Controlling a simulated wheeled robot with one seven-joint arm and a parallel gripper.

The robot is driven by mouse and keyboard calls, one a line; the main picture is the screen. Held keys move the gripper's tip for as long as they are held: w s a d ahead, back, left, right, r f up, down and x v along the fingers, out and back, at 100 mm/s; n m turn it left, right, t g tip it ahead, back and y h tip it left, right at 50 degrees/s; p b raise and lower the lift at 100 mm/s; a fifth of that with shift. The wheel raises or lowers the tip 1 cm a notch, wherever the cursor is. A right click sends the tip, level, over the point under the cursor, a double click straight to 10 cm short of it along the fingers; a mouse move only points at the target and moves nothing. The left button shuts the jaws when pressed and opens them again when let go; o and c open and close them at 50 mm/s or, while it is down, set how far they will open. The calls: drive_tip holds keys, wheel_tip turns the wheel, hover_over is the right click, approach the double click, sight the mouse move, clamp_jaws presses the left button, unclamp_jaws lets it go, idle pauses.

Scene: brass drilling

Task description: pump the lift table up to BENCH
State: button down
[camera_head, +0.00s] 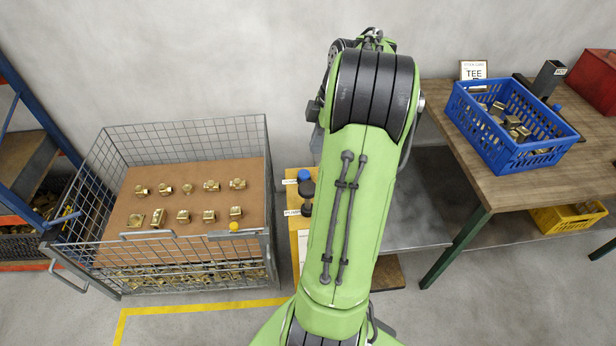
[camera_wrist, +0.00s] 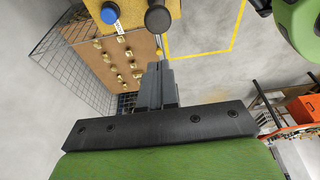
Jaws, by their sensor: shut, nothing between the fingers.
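The yellow control panel (camera_head: 298,222) shows just left of my green arm, with a blue knob (camera_head: 304,175) and a black knob (camera_head: 307,188) beside small white labels. In the wrist view the blue knob (camera_wrist: 110,13) and black knob (camera_wrist: 158,18) sit on the yellow panel at the top. My gripper (camera_wrist: 158,72) is shut and empty; its fingertips point toward the black knob and look apart from it. In the head view my arm hides the gripper. A grey flat top (camera_head: 415,215), probably the lift table, stands right of my arm, partly hidden by it and lower than the bench.
A wooden workbench (camera_head: 520,190) at right holds a blue crate (camera_head: 510,150) of brass parts and a red bin (camera_head: 597,80). A yellow bin (camera_head: 565,220) sits below. A mesh cage (camera_head: 100,220) with brass fittings on a brown board stands left. Yellow-lined floor in front is clear.

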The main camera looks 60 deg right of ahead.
drive_tip(key=b, duration=0.2)
approach(305, 187)
drive_tip(key=x, duration=0.5)
drive_tip(key=shift+w+a+f, duration=0.1)
drive_tip(key=shift+a+f, duration=0.05)
drive_tip(key=shift+a, duration=0.1)
drive_tip(key=shift+d+f, duration=0.1)
drive_tip(key=shift+f, duration=0.35)
drive_tip(key=shift+f, duration=0.1)
